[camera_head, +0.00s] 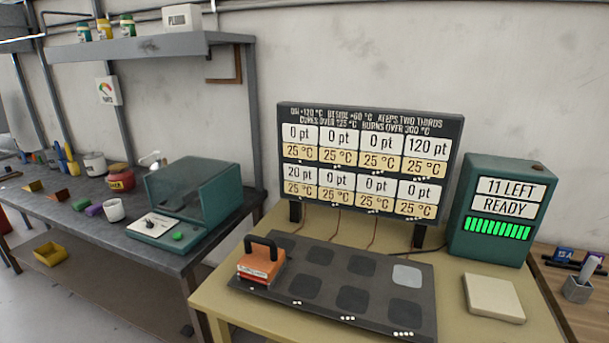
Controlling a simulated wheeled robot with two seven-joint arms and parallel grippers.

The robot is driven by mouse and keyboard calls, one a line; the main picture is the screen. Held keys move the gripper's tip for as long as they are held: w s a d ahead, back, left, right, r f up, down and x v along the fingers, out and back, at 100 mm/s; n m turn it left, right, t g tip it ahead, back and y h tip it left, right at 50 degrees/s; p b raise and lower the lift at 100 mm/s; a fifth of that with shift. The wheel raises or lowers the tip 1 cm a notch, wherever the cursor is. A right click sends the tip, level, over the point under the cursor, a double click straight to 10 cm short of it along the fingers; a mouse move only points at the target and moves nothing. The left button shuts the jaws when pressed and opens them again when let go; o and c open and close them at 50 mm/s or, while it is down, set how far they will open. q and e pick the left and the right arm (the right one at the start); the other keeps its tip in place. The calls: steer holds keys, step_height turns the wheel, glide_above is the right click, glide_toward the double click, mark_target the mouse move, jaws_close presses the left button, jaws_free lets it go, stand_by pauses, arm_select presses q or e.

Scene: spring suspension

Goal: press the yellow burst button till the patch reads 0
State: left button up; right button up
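No button that is clearly yellow shows in the head view. A dark mat (325,312) with two rows of square patches lies on the yellowish table. The back-right patch (407,275) is pale grey; the other visible patches are dark. An orange block with a black handle (260,266) stands on the mat's left end and hides what is under it. The display board (369,160) reads 120 pt at top right, 20 pt at bottom left and 0 pt elsewhere, all at 25 °C. The teal box (453,236) reads "11 LEFT" and "READY" above green bars. Neither gripper is in view.
A cream slab (493,297) lies right of the mat. A teal machine with a clear hood (195,192) and a green button (178,236) stands on the left bench, with jars and small blocks.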

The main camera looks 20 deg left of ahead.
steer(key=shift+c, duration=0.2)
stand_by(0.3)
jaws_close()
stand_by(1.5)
